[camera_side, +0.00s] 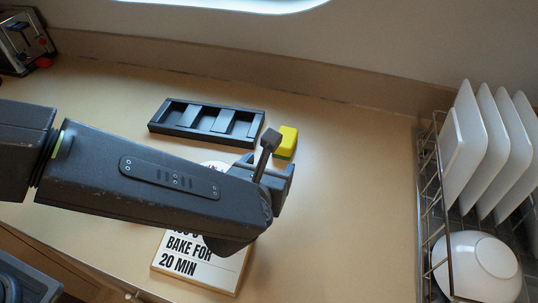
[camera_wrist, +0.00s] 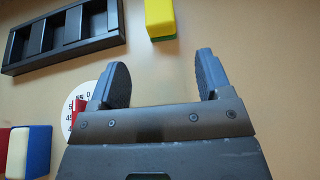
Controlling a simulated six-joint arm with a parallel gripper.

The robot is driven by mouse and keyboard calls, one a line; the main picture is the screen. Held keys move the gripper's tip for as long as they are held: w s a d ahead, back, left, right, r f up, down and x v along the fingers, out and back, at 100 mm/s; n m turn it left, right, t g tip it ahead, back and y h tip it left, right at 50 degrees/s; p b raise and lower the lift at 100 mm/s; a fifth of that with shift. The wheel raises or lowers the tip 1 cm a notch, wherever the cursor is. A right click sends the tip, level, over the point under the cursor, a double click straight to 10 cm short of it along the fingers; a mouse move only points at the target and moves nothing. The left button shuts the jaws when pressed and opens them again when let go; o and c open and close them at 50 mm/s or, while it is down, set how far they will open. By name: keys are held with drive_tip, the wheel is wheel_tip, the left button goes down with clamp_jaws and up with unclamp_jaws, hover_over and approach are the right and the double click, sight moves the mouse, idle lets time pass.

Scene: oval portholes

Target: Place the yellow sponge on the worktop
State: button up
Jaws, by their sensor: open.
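The yellow sponge (camera_side: 288,138), with a green underside, sits on the beige worktop (camera_side: 350,190) just right of a dark tray. In the wrist view the sponge (camera_wrist: 160,17) is at the top, beyond my fingertips and between their lines. My gripper (camera_wrist: 158,75) is open, with nothing between its two fingers. In the side view my gripper (camera_side: 272,155) is beside the near side of the sponge; whether it touches cannot be told there, but the wrist view shows a gap.
A dark compartment tray (camera_side: 158,126) lies left of the sponge. A white dial (camera_wrist: 72,118) and red, white and blue blocks (camera_wrist: 28,148) lie near my gripper. A lettered sign (camera_side: 190,262) is at the front. A dish rack (camera_side: 424,180) holds plates and a bowl at right.

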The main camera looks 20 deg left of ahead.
drive_tip(key=shift+s+r, duration=0.1)
drive_tip(key=shift+s, duration=0.15)
drive_tip(key=s+a+r+n+g+y, duration=0.1)
drive_tip(key=a+r+n+g+y, duration=0.15)
drive_tip(key=a+n, duration=0.45)
drive_tip(key=s+a+r+n+g+y, duration=0.15)
drive_tip(key=a+r+n, duration=0.3)
drive_tip(key=a, duration=0.55)
drive_tip(key=s+a+r+n+g+y, duration=0.1)
drive_tip(key=a+r+n+g, duration=0.15)
drive_tip(key=a+n, duration=0.5)
drive_tip(key=s+a+r+n+h, duration=0.2)
drive_tip(key=s+a+n, duration=0.2)
drive_tip(key=s+n, duration=0.3)
drive_tip(key=s+a+r+n+g+h, duration=0.1)
drive_tip(key=s+a+n+h, duration=0.2)
drive_tip(key=s+n, duration=0.4)
drive_tip(key=a+n, duration=0.1)
drive_tip(key=n, duration=0.2)
drive_tip(key=shift+s+a+r, duration=0.3)
drive_tip(key=shift+r, duration=0.1)
